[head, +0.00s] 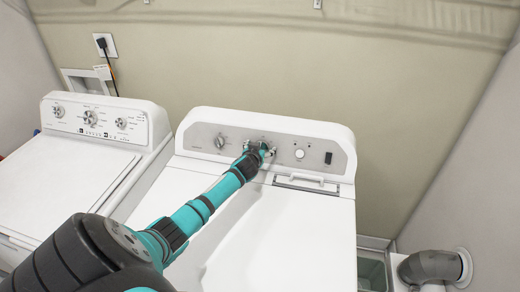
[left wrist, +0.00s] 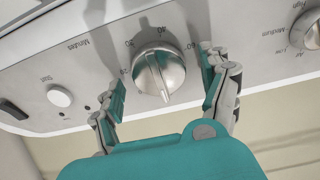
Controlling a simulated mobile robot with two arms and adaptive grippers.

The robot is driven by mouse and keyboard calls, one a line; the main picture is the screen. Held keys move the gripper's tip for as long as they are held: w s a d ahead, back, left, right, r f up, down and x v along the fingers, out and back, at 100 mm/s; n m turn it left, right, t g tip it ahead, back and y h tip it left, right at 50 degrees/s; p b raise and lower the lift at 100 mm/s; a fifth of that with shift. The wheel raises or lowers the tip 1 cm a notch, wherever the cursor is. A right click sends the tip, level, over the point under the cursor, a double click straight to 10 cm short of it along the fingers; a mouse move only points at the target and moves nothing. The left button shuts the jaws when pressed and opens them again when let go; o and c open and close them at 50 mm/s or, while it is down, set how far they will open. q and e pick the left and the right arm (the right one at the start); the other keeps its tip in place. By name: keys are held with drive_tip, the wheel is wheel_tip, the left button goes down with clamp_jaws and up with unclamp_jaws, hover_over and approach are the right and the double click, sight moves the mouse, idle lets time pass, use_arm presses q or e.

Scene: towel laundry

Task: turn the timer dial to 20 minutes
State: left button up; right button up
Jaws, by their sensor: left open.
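The timer dial (left wrist: 159,72) is a round silver knob with a raised ridge. It sits on the grey control panel of the white dryer (head: 300,225), with "Minutes" and numbers printed around it. The ridge runs nearly up and down in the left wrist view, slightly slanted; I cannot tell which end is the pointer. My left gripper (left wrist: 162,67) is open, with one finger on each side of the dial and a visible gap to it. In the head view my left gripper (head: 261,150) reaches the panel and largely hides the dial. My right gripper is not in view.
Another knob (head: 221,142), a round white button (head: 299,154) and a black switch (head: 328,158) share the panel. A white washer (head: 60,185) stands at the left. A grey duct pipe (head: 430,266) is at the lower right. The dryer top is clear.

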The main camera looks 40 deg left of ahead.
use_arm(q)
drive_tip(key=c, duration=1.2)
drive_tip(key=shift+o, duration=0.2)
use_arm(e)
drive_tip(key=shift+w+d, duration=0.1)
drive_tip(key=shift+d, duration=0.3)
